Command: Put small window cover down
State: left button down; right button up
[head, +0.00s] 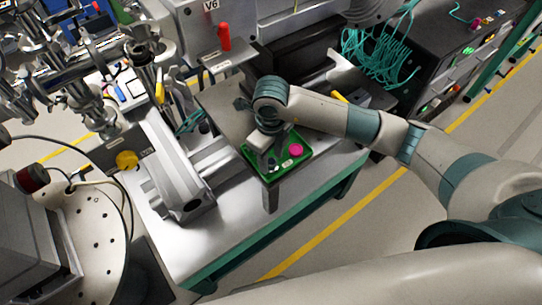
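My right gripper (268,158) points down over the left part of a small green tray (272,178) at the front right of the metal table. Its fingertips are low, close to the tray surface. The wrist and fingers hide what lies between them, so I cannot tell whether it is open or shut. A round magenta piece (295,150) lies on the tray, right of the fingers. Small dark round pieces also show on the tray near the fingers. I cannot make out for certain which piece is the small window cover. My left gripper is out of view.
The metal table (221,227) has bare room at its front. A grey angular housing (172,165) stands left of the tray. A box with a red handle (224,37) is behind. Teal cables (385,55) hang at the back right. A yellow knob (126,160) is at left.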

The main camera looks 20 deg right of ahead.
aim_at(271, 161)
jog(key=shift+r, duration=0.2)
jog(key=shift+r, duration=0.15)
notch_tip(271, 161, up, 12)
jog(key=b, duration=0.3)
dwell(0.3)
jog(key=shift+f, duration=0.25)
dwell(0.5)
